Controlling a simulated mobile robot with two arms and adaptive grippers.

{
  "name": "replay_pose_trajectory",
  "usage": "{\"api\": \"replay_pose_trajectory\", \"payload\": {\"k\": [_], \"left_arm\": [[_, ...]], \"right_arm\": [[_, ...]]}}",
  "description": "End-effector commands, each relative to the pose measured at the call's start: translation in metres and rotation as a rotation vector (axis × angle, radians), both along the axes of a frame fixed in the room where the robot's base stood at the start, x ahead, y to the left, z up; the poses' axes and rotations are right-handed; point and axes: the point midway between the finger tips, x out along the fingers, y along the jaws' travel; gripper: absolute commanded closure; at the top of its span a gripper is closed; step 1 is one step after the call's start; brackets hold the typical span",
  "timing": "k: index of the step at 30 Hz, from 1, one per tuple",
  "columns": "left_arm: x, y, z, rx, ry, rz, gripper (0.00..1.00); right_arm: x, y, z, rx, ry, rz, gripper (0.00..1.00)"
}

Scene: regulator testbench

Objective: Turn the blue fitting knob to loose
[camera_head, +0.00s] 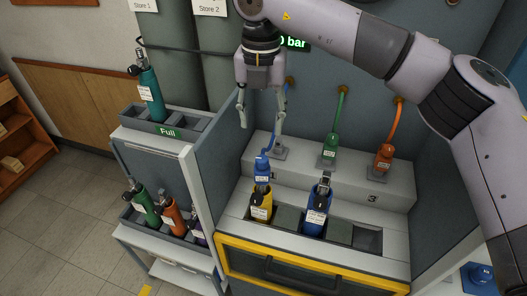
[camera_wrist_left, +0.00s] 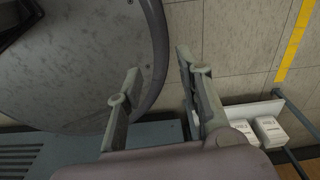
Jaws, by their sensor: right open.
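The blue fitting (camera_head: 262,168) sits on top of the yellow cylinder (camera_head: 261,205) in the left slot of the bench, with a blue hose running up from it. Its knob is too small to make out clearly. My right gripper (camera_head: 262,136) is open, pointing down above the blue fitting, its two fingers apart with nothing seen between them. The blue hose passes close to its right finger. My left gripper shows only in the left wrist view (camera_wrist_left: 158,62), with its fingers apart and empty, over the floor.
A green fitting (camera_head: 329,150) and an orange fitting (camera_head: 384,158) stand on the bench step. A blue cylinder (camera_head: 317,212) stands right of the yellow one. A partition (camera_head: 218,150) rises on the left, beside a rack (camera_head: 150,142) holding a teal cylinder (camera_head: 151,92).

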Motion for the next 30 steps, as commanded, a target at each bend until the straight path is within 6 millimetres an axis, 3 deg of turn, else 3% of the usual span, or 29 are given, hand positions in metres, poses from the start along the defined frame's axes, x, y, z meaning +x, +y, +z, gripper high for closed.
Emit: {"api": "replay_pose_trajectory", "payload": {"k": [9, 15, 28, 30], "left_arm": [[0.033, -0.002, 0.020, -0.005, -0.050, 0.000, 0.66], [0.030, -0.001, 0.025, -0.004, -0.046, -0.001, 0.66], [0.018, 0.001, 0.025, -0.001, -0.026, -0.001, 0.66], [0.018, 0.001, 0.025, -0.001, -0.026, -0.001, 0.66]], "right_arm": [[-0.001, 0.000, -0.068, 0.000, 0.004, -0.001, 0.53], [0.000, 0.000, -0.096, 0.001, 0.001, -0.001, 0.53], [0.000, 0.000, -0.108, 0.001, -0.001, -0.001, 0.53], [0.000, 0.000, -0.108, 0.001, -0.001, -0.001, 0.57]]}}
